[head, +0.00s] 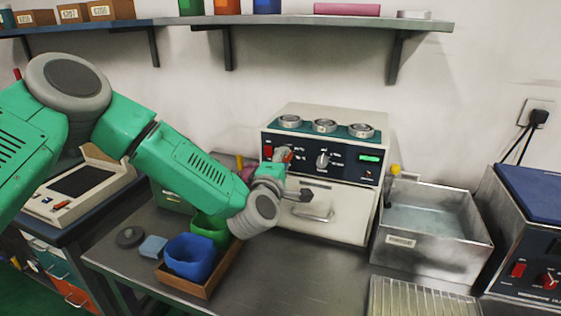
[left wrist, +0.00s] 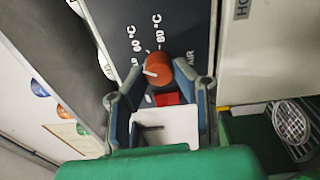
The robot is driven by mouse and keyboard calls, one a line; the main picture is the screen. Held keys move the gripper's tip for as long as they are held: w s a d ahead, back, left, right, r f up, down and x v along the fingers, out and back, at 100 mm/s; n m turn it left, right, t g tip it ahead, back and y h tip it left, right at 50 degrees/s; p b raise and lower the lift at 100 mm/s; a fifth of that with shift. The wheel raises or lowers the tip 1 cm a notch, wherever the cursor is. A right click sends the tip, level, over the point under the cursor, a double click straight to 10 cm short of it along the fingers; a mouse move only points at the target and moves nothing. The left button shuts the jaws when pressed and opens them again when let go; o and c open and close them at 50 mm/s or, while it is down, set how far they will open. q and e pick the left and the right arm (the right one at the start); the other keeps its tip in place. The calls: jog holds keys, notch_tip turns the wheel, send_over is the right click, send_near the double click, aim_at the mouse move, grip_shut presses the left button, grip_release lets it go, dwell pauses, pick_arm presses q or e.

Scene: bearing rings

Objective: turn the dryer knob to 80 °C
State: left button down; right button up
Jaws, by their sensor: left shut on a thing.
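The dryer (head: 318,205) is a cream box with a dark control panel, standing against the wall. In the left wrist view its red-orange round knob (left wrist: 159,68) sits between my left fingertips (left wrist: 158,82). A white mark shows on the knob's left side; labels 60 °C and 80 °C stand beside and above it. I cannot tell exactly which label the mark meets. My left gripper (head: 284,158) is shut on the knob at the panel's left part in the head view, where the gripper mostly hides it. My right gripper is not in view.
A second, silver knob (head: 323,160) and a green display (head: 369,158) are on the panel. Bearing rings (head: 325,126) lie on the dryer's top. A metal basin (head: 432,222) stands right of it. A wooden tray (head: 208,287) with a blue cup (head: 190,257) is below my left arm.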

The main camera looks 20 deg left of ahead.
pick_arm(q)
jog(key=m, duration=0.2)
jog(key=d+m, duration=0.1)
jog(key=m, duration=0.1)
jog(key=shift+h, duration=0.4)
jog(key=m, duration=0.4)
jog(key=shift+s+f, duration=0.1)
jog(key=shift+f, duration=0.1)
jog(key=m, duration=0.4)
jog(key=shift+a+f+h, duration=0.1)
jog(key=shift+f+h, duration=0.05)
jog(key=shift+h, duration=0.15)
jog(key=shift+f+m, duration=0.1)
jog(key=shift+m, duration=1)
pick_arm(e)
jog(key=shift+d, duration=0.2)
pick_arm(q)
jog(key=shift+a, duration=0.15)
jog(key=c, duration=1.4)
grip_release()
jog(key=shift+c, duration=0.2)
jog(key=shift+o, duration=0.7)
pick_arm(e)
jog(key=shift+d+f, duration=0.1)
